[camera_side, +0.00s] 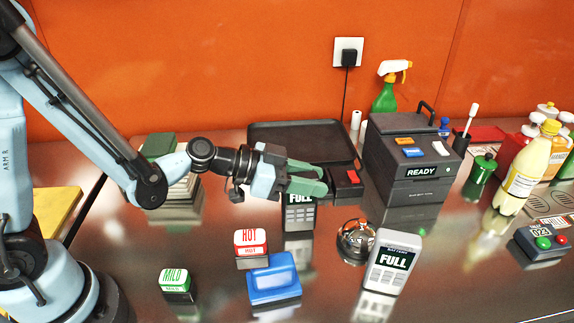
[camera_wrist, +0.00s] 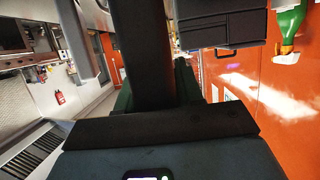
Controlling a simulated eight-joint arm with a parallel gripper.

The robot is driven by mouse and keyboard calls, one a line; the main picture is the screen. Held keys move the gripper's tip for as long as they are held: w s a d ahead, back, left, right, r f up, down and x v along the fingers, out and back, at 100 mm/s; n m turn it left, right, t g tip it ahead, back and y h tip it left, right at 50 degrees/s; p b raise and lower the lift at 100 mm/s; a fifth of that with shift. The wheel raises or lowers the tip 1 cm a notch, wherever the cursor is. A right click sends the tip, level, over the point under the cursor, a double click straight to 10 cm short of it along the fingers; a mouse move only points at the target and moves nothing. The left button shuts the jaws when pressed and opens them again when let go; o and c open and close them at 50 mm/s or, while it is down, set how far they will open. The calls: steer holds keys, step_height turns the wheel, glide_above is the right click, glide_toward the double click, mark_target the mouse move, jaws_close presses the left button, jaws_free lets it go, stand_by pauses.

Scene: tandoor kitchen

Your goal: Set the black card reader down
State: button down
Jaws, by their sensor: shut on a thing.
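My gripper (camera_side: 322,181) has green fingers, lies nearly level over the middle of the counter and points right. It is shut on the black card reader (camera_side: 345,190), a dark block with a red patch on it, seen at the fingertips in the side view. In the wrist view the dark card reader (camera_wrist: 146,50) runs up the middle between the green fingers. Most of its face is hidden. I cannot tell whether its underside touches the counter.
A grey FULL device (camera_side: 299,215) stands just under my fingers. The black READY box (camera_side: 412,160) is close on the right, the black tray (camera_side: 300,138) behind. A bell (camera_side: 355,241), another FULL device (camera_side: 392,265) and a blue block (camera_side: 274,283) stand in front.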

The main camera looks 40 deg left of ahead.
steer(key=shift+f, duration=0.5)
steer(key=c, duration=0.7)
jaws_free()
steer(key=s+a+r+n+g+y, duration=0.1)
steer(key=s+a+n+y, duration=0.2)
steer(key=s+a, duration=0.1)
steer(key=s+a+r+n+y, duration=0.2)
steer(key=s+a+n+y, duration=0.1)
steer(key=a, duration=0.3)
steer(key=s+a+r+n+g+y, duration=0.1)
steer(key=s+a+n+y, duration=0.2)
steer(key=s+a, duration=0.2)
steer(key=shift+a+r+g+y, duration=0.15)
steer(key=shift+a+g+y, duration=0.15)
steer(key=shift+a+y, duration=0.15)
